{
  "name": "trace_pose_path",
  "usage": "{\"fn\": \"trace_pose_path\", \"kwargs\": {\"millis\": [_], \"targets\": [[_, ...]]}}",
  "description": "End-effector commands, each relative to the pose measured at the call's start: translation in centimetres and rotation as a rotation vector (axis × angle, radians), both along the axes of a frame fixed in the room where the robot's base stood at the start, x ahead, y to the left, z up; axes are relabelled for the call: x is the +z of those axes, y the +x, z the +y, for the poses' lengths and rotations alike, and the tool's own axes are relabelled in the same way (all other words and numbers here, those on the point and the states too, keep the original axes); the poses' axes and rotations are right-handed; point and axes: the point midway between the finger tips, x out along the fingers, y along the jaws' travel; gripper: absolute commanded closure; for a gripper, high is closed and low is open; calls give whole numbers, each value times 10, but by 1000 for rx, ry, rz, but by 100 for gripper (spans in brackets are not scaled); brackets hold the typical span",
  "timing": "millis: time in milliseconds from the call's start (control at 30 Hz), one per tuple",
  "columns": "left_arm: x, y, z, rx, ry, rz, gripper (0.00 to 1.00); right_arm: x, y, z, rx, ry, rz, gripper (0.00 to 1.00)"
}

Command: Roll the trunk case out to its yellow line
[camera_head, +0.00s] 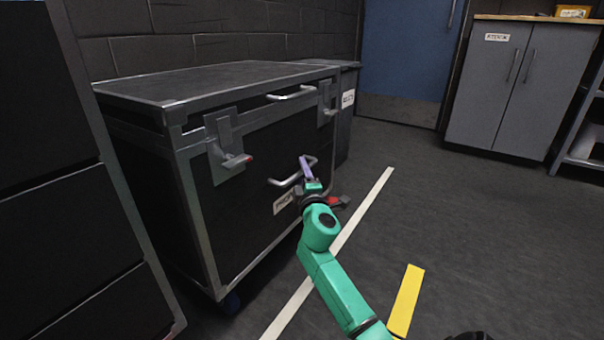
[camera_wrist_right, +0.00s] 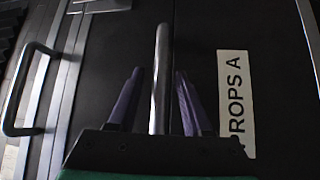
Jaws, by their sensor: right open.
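The trunk case (camera_head: 240,225) is black with grey metal edges and stands against the wall at left. A grey bar handle (camera_head: 283,183) sits low on its front, above the white label, which reads PROPS A in the right wrist view (camera_wrist_right: 235,95). My right gripper (camera_head: 306,168) is at this handle. In the right wrist view its two purple fingers are open, with the handle bar (camera_wrist_right: 161,50) between them and a gap on each side. The yellow line (camera_head: 407,300) is on the floor at lower right, apart from the case. My left gripper is out of view.
An upper handle (camera_head: 291,93) and latches (camera_head: 228,152) are on the case front. A white line (camera_head: 372,210) runs along the floor before it. A dark drawer unit (camera_head: 60,220) stands at left and a grey cabinet (camera_head: 520,95) at back right. Floor to the right is clear.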

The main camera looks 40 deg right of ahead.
Motion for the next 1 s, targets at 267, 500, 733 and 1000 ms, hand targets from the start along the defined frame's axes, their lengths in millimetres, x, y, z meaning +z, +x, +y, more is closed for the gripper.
{"fn": "trace_pose_path", "kwargs": {"millis": [267,500,733,1000], "targets": [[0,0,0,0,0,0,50,0,0,0,0,0,0,100],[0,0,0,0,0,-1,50,0,0,1,1,0,0,100],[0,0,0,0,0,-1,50,-1,0,1,1,0,1,100],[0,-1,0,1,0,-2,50,-1,0,1,1,0,1,100]]}}
